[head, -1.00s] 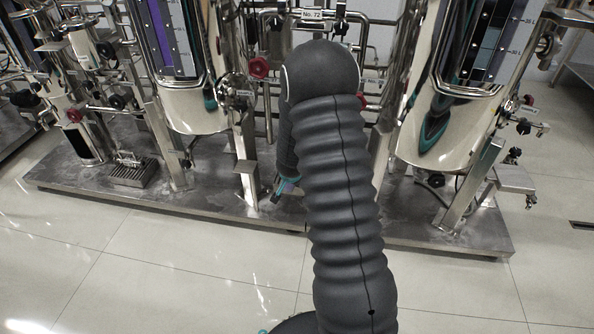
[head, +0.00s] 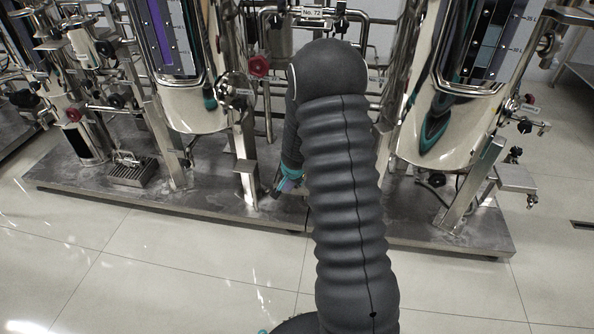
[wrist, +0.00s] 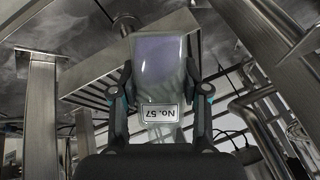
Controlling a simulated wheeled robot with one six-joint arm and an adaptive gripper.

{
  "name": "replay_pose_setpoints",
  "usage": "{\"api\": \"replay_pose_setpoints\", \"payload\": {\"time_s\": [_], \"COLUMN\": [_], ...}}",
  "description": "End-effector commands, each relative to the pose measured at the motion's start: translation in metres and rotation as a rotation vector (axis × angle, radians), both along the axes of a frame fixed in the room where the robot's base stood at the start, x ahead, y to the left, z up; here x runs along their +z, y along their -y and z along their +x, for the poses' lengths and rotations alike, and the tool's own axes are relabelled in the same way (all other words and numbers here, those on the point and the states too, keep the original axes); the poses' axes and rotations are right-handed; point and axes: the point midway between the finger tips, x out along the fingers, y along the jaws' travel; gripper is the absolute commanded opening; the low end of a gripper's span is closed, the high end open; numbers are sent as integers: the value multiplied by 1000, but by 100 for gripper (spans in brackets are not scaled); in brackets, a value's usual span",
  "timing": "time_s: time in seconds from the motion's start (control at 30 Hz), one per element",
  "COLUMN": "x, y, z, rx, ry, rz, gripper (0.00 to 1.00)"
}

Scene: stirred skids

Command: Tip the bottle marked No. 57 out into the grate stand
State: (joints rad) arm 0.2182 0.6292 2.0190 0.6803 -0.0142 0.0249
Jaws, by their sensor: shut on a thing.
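My gripper (wrist: 160,100) is shut on a see-through bottle (wrist: 158,57) with a pale violet content at its far end. Its label (wrist: 160,113) reads No. 57. A slatted metal grate (wrist: 92,97) shows behind the bottle in the wrist view; I cannot tell the gap between them. In the head view my arm hides most of the gripper; a teal and violet bit of gripper and bottle (head: 288,184) shows low beside the arm, above the skid. A small grate stand (head: 131,174) sits on the skid at the left.
Steel tanks (head: 196,105) and (head: 440,130) stand on either side of my arm, with pipes and red valve knobs (head: 259,66) between. A No. 72 plate (head: 311,14) hangs behind. Metal posts (wrist: 41,115) flank the gripper. The floor in front is clear.

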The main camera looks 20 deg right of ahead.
Motion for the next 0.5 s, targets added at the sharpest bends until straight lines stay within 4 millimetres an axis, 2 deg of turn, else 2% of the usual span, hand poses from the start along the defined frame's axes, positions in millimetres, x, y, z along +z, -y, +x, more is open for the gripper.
{"api": "replay_pose_setpoints", "payload": {"time_s": [0.5], "x": [-1], "y": [-1], "z": [-1], "rx": [-1], "ry": [-23], "rz": [47], "gripper": [3]}}
